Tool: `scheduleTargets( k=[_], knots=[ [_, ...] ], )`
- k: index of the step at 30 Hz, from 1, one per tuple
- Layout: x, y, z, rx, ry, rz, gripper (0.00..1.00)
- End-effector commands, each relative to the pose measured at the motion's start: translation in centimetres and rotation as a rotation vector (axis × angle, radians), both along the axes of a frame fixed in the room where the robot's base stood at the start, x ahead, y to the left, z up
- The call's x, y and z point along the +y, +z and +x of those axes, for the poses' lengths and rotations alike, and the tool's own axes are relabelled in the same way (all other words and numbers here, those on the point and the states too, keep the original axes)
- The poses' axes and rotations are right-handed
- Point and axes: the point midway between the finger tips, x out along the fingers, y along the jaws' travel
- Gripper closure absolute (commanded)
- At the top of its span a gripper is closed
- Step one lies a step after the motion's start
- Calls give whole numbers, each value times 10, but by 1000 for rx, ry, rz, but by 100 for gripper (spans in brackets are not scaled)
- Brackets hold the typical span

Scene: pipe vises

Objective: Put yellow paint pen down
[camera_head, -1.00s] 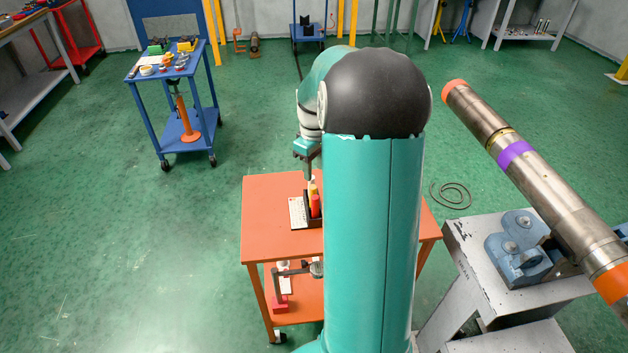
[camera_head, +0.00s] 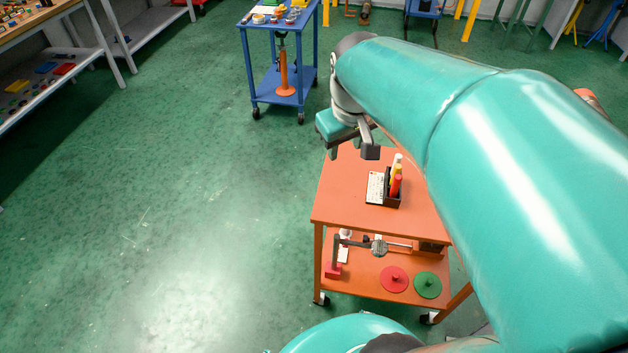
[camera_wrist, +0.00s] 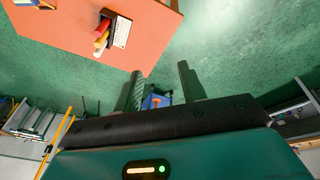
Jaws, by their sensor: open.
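The yellow paint pen (camera_head: 396,173) stands in a small black holder (camera_head: 393,202) on the orange cart, behind a red pen (camera_head: 397,187). A white piece shows just above the yellow one; I cannot tell whether it is a cap or another pen. In the wrist view the yellow pen (camera_wrist: 102,39) and red pen (camera_wrist: 103,28) sit in the holder at the upper left. My gripper (camera_head: 355,156) is above the cart's far left edge, left of the holder and apart from it. Its two fingers (camera_wrist: 162,88) are spread, with nothing between them.
The orange cart (camera_head: 345,200) has a white card (camera_head: 375,187) beside the holder and a red and a green disc (camera_head: 427,286) on its lower shelf. A blue cart (camera_head: 254,95) stands behind. Grey shelving is at left. The green floor (camera_head: 200,210) between is clear.

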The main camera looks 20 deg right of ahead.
Motion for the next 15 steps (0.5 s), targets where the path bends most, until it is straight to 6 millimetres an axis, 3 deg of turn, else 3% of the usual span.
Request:
scheduleTargets(
  k=[1,7,12,15],
  knots=[
    [17,6,-13,-33,1,5,59],
    [65,12,-59,-142,-24,55,59],
    [89,8,-88,-206,-40,107,59],
    [95,6,-96,-223,-45,125,59]
  ],
)
